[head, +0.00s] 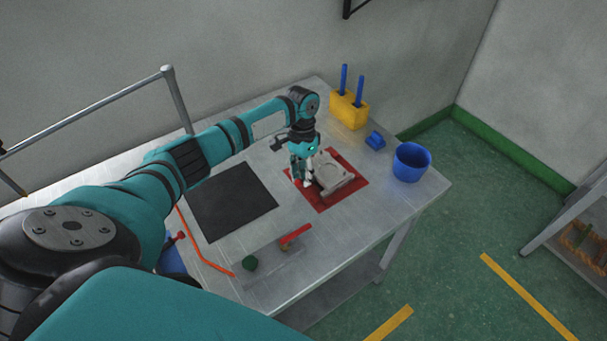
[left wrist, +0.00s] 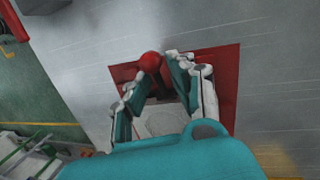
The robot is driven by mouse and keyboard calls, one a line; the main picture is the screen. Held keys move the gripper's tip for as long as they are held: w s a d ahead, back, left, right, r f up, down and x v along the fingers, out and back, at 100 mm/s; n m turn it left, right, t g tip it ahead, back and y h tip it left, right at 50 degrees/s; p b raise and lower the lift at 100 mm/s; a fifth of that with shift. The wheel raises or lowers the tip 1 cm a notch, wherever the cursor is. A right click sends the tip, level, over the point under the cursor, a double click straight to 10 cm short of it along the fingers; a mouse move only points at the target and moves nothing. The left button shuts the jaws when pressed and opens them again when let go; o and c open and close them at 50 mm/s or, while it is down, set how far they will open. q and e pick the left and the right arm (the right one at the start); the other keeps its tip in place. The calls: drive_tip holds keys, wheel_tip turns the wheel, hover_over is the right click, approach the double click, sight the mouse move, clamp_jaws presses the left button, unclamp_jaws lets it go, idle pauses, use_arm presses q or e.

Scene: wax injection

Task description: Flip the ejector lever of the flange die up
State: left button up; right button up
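The flange die (head: 339,177), a pale grey block with a round recess, lies on a red mat (head: 350,199) on the workbench. The lever shows as a red ball knob (left wrist: 151,62) in the left wrist view, with a dark red part behind it. My left gripper (head: 303,182) points down at the left side of the die. In the left wrist view its fingers (left wrist: 153,68) stand apart on either side of the knob; whether they touch it I cannot tell. The die (left wrist: 163,120) is partly hidden by my gripper there. My right gripper is not in view.
A blue cup (head: 411,163), a small blue piece (head: 375,139) and a yellow block (head: 349,110) with two blue rods stand at the back right. A black mat (head: 234,202) lies left of the die.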

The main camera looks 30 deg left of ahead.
use_arm(q)
drive_tip(key=o, duration=0.4)
drive_tip(key=shift+c, duration=0.2)
drive_tip(key=shift+r, duration=0.1)
drive_tip(key=v, duration=1.2)
